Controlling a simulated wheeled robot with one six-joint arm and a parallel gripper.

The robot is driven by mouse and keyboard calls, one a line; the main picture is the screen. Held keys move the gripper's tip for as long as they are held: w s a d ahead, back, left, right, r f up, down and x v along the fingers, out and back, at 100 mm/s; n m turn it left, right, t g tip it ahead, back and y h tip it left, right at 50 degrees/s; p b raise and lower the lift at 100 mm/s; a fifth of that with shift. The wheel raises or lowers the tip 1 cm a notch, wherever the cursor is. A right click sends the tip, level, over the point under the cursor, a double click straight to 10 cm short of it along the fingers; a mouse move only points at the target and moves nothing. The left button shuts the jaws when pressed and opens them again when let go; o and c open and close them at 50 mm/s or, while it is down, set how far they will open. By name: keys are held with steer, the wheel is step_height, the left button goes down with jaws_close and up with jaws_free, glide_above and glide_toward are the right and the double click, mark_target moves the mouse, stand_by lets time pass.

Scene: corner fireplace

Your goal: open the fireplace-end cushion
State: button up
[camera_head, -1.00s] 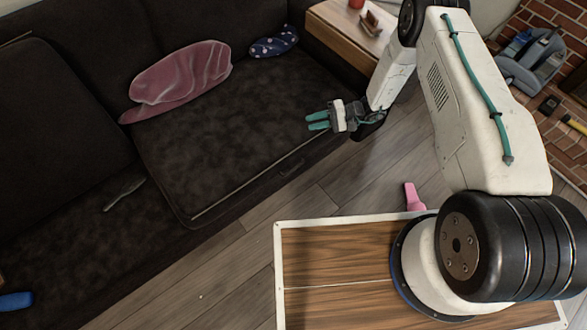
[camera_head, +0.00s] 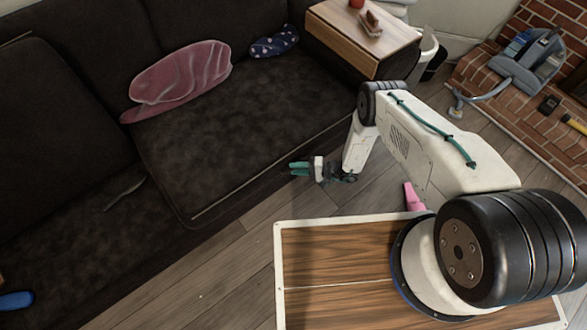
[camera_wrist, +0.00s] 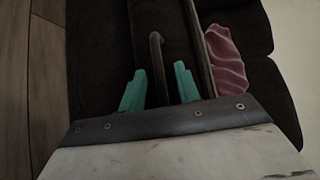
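The fireplace-end cushion (camera_head: 235,130) is the dark seat cushion on the right of the sofa. It lies flat, with a pale strip along its front edge. My gripper (camera_head: 296,168) is low at the sofa's front, by the right part of that edge. In the wrist view my gripper (camera_wrist: 159,88) has its two green fingers apart, and a thin bar-like handle (camera_wrist: 157,58) shows between them. I cannot tell whether the fingers touch it. The cushion's long front strip (camera_wrist: 198,45) runs just right of the handle.
A pink cloth (camera_head: 180,75) and a blue dotted cloth (camera_head: 274,42) lie on the cushion's back part. A wooden side table (camera_head: 365,40) stands at the right end. A pink object (camera_head: 412,197) is on the floor. The brick hearth (camera_head: 500,95) is further right.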

steer(key=shift+w+a+f, duration=0.1)
steer(key=shift+a, duration=0.6)
jaws_close()
